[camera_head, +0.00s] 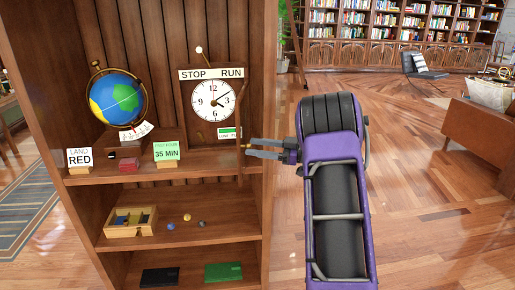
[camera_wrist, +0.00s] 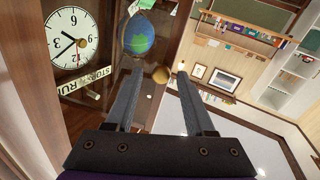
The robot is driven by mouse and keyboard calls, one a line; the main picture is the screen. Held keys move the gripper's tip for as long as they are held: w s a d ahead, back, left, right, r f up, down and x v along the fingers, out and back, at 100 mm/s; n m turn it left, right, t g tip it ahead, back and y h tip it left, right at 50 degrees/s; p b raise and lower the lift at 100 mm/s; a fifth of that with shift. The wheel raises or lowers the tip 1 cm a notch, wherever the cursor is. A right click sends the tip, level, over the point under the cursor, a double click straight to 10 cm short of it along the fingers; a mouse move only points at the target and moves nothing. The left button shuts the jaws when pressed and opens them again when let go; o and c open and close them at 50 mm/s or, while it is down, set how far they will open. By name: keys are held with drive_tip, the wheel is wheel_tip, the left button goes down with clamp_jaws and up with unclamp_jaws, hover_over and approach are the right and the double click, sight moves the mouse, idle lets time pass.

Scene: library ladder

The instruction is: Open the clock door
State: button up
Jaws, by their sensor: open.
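The clock (camera_head: 213,100) stands on the upper shelf, with a white face and a STOP/RUN plate (camera_head: 211,73) above it. A thin brown upright panel (camera_head: 240,115) at its right side looks like the clock door seen nearly edge-on, standing out from the face. My gripper (camera_head: 249,147) points left at this panel's lower part, fingers apart. The clock face (camera_wrist: 73,38) is at the upper left there.
A globe (camera_head: 117,97), a LAND RED card (camera_head: 79,157) and a 35 MIN card (camera_head: 167,151) share the shelf. A wooden tray (camera_head: 131,222) and small balls sit below. The cabinet's right side wall (camera_head: 270,100) is close to my gripper.

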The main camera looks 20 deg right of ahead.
drive_tip(key=shift+s+d, duration=0.1)
drive_tip(key=v, duration=1.7)
drive_tip(key=shift+p, duration=0.45)
